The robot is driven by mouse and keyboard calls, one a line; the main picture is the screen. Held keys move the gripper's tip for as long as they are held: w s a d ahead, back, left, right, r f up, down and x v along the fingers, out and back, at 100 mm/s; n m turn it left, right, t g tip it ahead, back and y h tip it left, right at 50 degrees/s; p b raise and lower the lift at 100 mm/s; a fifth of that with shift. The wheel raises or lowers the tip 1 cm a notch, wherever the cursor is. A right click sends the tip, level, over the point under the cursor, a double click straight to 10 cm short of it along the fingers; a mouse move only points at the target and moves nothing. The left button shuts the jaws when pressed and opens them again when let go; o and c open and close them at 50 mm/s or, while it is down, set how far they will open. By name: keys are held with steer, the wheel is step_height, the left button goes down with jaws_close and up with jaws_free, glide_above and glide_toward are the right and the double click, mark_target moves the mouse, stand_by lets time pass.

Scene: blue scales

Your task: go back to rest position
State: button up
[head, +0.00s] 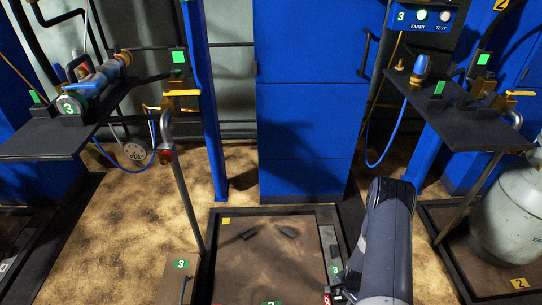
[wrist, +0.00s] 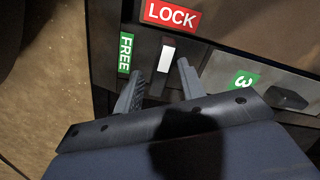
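My gripper (wrist: 162,84) is in the lower middle of the wrist view, its two grey fingers apart with nothing held between them. Just beyond the fingertips is a small lever with a white end (wrist: 168,53), in line with the gap. I cannot tell how far it is from the fingers. A red LOCK label (wrist: 171,15) is above the lever and a green FREE label (wrist: 125,53) is to its left.
A low dark-framed scale platform (head: 275,255) lies on the floor ahead. Shelves stand at left (head: 45,138) and right (head: 480,130), with a thin post under the left one. A grey gas cylinder (head: 510,215) stands at right. Blue cabinets (head: 305,100) close the back.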

steer(key=shift+n+p, duration=0.65)
steer(key=shift+n, duration=0.95)
